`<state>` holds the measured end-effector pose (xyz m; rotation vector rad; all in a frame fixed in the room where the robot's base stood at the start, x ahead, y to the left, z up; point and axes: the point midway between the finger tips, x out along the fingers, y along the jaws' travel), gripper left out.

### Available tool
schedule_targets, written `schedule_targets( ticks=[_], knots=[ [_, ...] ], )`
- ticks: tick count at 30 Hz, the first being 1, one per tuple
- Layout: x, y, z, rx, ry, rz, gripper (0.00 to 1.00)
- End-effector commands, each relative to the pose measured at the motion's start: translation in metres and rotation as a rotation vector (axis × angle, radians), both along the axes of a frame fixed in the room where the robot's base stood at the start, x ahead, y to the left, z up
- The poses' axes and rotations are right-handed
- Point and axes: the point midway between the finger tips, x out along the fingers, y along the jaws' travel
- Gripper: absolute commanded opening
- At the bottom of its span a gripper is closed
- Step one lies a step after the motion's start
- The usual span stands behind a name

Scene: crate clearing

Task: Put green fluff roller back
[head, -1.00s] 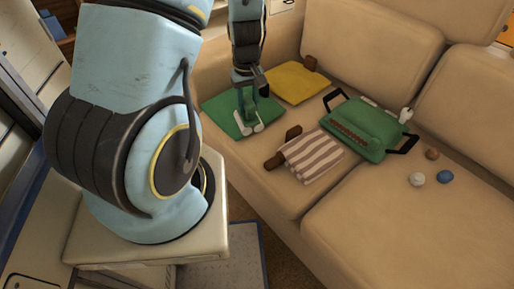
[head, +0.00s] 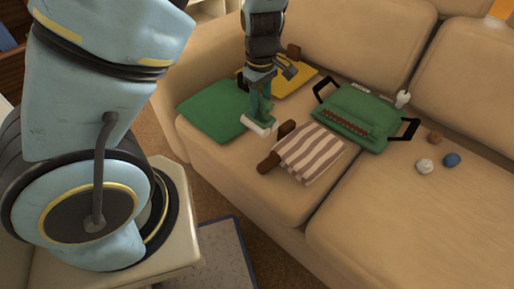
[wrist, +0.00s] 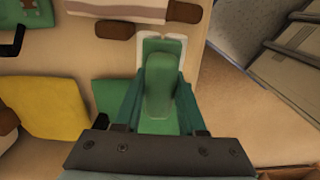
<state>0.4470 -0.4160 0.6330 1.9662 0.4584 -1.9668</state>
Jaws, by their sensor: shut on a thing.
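My gripper (head: 259,118) points down over the left sofa seat, by the right edge of a green square (head: 213,108). It is shut on the green fluff roller (wrist: 160,92), whose rounded green body shows between the teal fingers in the wrist view. In the head view the roller is mostly hidden by the fingers. White pieces show at the lower end; I cannot tell whether they are fingertips or roller. The green square also shows in the wrist view (wrist: 112,98), left of the fingers.
A yellow square (head: 298,76) lies behind the gripper. A striped cloth item (head: 312,153) with brown ends lies to the right. Beyond it lie a green bag with black handles (head: 355,110) and small balls, one blue (head: 452,160). The sofa's front edge is close.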

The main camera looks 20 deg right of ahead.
Motion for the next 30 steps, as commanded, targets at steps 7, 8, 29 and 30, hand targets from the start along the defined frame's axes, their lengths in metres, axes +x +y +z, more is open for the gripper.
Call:
schedule_targets(
  ticks=[7,8,29,30],
  knots=[
    [0.0,0.0,-0.004,0.001,0.0,0.0,0.0],
    [0.0,0.0,-0.008,0.002,0.001,0.001,0.0],
    [0.0,0.0,-0.096,0.0,0.0,0.001,0.0],
    [0.001,0.0,-0.096,-0.001,0.0,0.0,0.0]
  ],
)
